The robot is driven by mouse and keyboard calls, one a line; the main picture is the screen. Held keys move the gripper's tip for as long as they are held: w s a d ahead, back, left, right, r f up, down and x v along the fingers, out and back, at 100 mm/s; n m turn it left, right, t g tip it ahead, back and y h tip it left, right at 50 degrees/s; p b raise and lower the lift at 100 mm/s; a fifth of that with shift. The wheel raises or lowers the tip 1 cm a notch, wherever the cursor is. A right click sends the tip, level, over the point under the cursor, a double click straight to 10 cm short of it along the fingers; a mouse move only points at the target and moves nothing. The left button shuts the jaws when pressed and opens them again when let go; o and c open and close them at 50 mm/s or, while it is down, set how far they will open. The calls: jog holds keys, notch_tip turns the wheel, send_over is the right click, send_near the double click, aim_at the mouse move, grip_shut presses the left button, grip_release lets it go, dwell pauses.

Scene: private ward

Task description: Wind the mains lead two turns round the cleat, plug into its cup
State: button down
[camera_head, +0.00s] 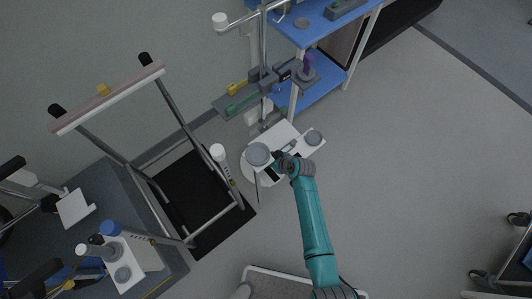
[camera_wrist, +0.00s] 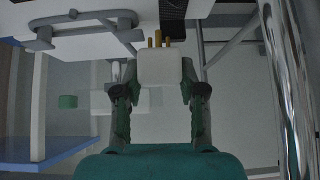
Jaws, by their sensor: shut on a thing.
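In the wrist view my gripper (camera_wrist: 160,80) is shut on a white plug (camera_wrist: 160,66), with its brass pins pointing toward the top of the picture. A grey horned fitting on a white panel, which looks like the cleat (camera_wrist: 84,24), is at the upper left, apart from the plug. A dark block (camera_wrist: 173,14) lies just beyond the pins; I cannot tell whether it is the cup. In the head view my gripper (camera_head: 284,166) is beside a white stand unit (camera_head: 284,138) with round grey tops. The mains lead cannot be made out clearly.
A chrome pole (camera_wrist: 294,90) stands close at the right in the wrist view. In the head view a blue shelf trolley (camera_head: 318,30) is at the top and a wheeled frame with a pale bar (camera_head: 110,96) is at left.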

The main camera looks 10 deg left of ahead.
jog(key=w+d, duration=0.1)
jog(key=d, duration=0.1)
jog(key=w+d, duration=0.1)
jog(key=d, duration=0.1)
jog(key=w+d, duration=0.2)
jog(key=shift+w+d, duration=0.1)
jog(key=shift+d, duration=0.25)
jog(key=w+d, duration=0.1)
jog(key=w, duration=0.1)
jog(key=w+d, duration=0.1)
jog(key=w, duration=0.2)
jog(key=w+d, duration=0.2)
jog(key=shift+w, duration=0.15)
jog(key=shift+w+d, duration=0.15)
jog(key=shift+w, duration=0.65)
notch_tip(320, 180, up, 7)
jog(key=shift+d, duration=0.1)
